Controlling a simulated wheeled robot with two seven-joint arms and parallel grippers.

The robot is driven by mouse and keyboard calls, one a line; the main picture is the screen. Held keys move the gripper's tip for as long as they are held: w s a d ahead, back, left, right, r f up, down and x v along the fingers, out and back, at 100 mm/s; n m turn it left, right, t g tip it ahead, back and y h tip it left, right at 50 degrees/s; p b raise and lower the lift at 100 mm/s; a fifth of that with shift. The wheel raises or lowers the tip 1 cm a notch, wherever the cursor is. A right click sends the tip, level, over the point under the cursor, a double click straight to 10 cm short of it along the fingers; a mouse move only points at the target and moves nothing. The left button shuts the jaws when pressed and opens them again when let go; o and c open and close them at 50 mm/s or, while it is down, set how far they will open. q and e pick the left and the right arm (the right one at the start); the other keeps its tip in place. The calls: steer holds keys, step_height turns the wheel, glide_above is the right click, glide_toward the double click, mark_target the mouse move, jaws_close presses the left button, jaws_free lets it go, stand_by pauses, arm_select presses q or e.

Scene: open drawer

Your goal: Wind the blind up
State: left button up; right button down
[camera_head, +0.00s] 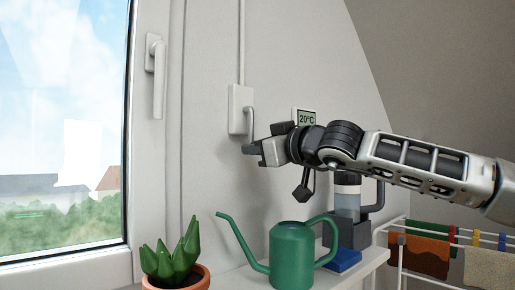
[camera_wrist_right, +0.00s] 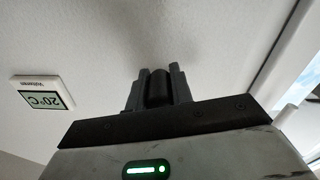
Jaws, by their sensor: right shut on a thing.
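The blind's winder is a small white box (camera_head: 240,108) on the wall right of the window, with a cord or rod running up from it. Its grey crank (camera_head: 251,121) points down from the box to my right gripper (camera_head: 251,150). The right gripper is shut on the dark crank knob (camera_wrist_right: 157,89), which sits between its two fingers in the wrist view. The fingers hide most of the knob in the head view. The window pane (camera_head: 60,120) shows sky, roofs and greenery, with no blind fabric visible over it. My left gripper is out of view.
A green watering can (camera_head: 292,255), a potted plant (camera_head: 172,265) and a dark appliance (camera_head: 347,232) stand below my right arm. A thermostat (camera_head: 306,118) is on the wall close behind the arm. A drying rack with cloths (camera_head: 427,255) is at lower right.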

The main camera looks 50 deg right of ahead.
steer(key=shift+s+d+r, duration=0.1)
steer(key=shift+d+r, duration=0.05)
steer(key=shift+r, duration=0.05)
steer(key=c, duration=1.2)
jaws_free()
steer(key=shift+c, duration=0.2)
steer(key=shift+f, duration=0.1)
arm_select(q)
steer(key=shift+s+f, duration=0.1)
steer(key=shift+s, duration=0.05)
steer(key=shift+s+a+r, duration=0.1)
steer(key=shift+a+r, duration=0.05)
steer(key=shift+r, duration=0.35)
arm_select(e)
steer(key=s+a, duration=0.2)
steer(key=s, duration=1.3)
steer(key=shift+s+a, duration=0.35)
